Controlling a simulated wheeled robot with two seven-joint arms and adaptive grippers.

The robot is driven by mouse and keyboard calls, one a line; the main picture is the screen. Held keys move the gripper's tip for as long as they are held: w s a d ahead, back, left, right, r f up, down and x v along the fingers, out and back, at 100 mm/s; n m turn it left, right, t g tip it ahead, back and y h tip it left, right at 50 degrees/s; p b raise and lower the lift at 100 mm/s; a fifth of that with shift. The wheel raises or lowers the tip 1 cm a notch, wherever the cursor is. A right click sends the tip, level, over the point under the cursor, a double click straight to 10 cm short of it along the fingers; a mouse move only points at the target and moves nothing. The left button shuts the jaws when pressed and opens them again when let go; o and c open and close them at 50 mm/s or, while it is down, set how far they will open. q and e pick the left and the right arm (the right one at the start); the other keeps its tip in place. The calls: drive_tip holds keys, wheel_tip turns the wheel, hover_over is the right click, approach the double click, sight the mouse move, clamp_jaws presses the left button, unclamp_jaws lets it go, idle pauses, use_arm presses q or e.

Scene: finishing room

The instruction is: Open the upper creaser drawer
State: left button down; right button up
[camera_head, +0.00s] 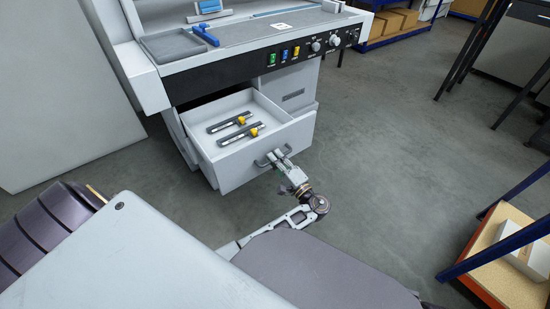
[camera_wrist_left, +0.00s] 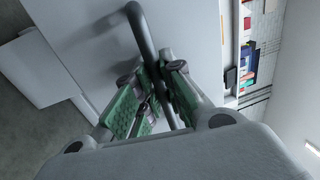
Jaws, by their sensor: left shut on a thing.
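The creaser (camera_head: 260,45) is a white machine with a black control strip. Its upper drawer (camera_head: 235,165) stands pulled well out below the strip. Two grey tools with yellow knobs (camera_head: 240,128) lie inside it. My left gripper (camera_head: 281,158) is at the drawer front, shut on the dark bar handle (camera_head: 262,163). In the left wrist view the handle (camera_wrist_left: 140,30) runs between the green-padded fingers (camera_wrist_left: 152,95). The fingers hide part of the handle. My right gripper is not in view.
A blue-framed shelf with boxes (camera_head: 510,255) stands at the right. Cartons on a blue rack (camera_head: 395,20) and dark table legs (camera_head: 470,50) are at the upper right. The grey floor (camera_head: 400,130) right of the drawer is clear.

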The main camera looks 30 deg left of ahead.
use_arm(q)
drive_tip(key=c, duration=1.5)
unclamp_jaws()
drive_tip(key=shift+r, duration=0.1)
